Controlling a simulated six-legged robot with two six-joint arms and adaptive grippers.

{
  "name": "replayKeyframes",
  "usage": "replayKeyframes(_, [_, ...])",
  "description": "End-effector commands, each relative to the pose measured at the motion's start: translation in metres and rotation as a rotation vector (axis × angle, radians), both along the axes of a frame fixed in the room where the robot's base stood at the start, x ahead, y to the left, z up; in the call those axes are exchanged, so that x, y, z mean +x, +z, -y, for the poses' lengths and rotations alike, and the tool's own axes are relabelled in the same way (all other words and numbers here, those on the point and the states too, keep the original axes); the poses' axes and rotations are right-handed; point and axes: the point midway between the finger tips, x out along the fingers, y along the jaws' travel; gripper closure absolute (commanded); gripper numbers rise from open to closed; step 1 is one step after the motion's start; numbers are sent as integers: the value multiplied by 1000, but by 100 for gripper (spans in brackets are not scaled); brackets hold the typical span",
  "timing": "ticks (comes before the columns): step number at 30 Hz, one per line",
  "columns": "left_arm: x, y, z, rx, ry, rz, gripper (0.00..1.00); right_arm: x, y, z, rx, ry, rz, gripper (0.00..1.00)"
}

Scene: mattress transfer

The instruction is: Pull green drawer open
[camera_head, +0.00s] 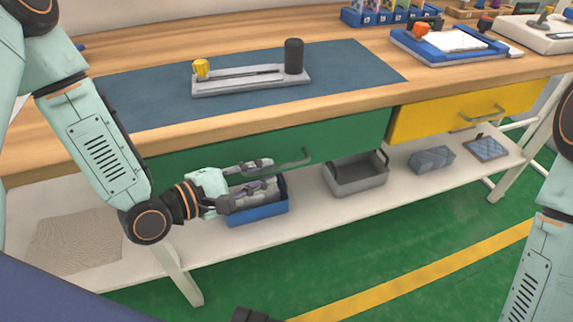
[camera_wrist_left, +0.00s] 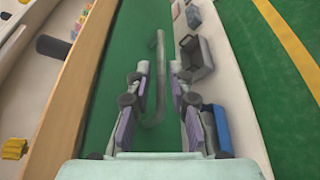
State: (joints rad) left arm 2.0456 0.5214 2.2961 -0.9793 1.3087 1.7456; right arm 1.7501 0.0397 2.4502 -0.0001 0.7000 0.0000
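The green drawer (camera_head: 345,135) sits under the tabletop, its front looking flush with the bench. In the left wrist view the handle (camera_wrist_left: 160,65) runs lengthwise between the two spread fingers (camera_wrist_left: 159,72), with gaps at the tips. I cannot tell whether any finger touches it. The green drawer front (camera_wrist_left: 133,50) fills the strip beside the handle.
A blue bin (camera_head: 262,212) stands on the lower shelf below my left gripper, and a grey bin (camera_head: 356,178) stands further right. A yellow drawer (camera_head: 430,118) is right of the green one. The wooden tabletop edge (camera_head: 260,121) overhangs above.

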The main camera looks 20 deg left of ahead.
Motion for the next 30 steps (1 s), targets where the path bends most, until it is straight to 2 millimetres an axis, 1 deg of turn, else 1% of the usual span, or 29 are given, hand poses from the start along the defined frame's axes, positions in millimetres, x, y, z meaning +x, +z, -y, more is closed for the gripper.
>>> replayKeyframes(1, [3,-3,4,4,-6,3,79,0,-5,0,0,0,0,35])
replayKeyframes(3, [8,-4,8,3,-6,4,79,0,-8,0,0,0,0,35])
replayKeyframes(13, [36,-11,28,5,-6,3,79,0,-20,0,0,0,0,35])
replayKeyframes(18, [46,-13,36,3,-5,2,79,0,-24,0,0,0,0,35])
replayKeyframes(22, [50,-13,38,2,-1,2,79,0,-25,0,0,0,0,35])
replayKeyframes(30, [51,-13,38,1,-1,1,79,0,-24,0,0,0,0,35])
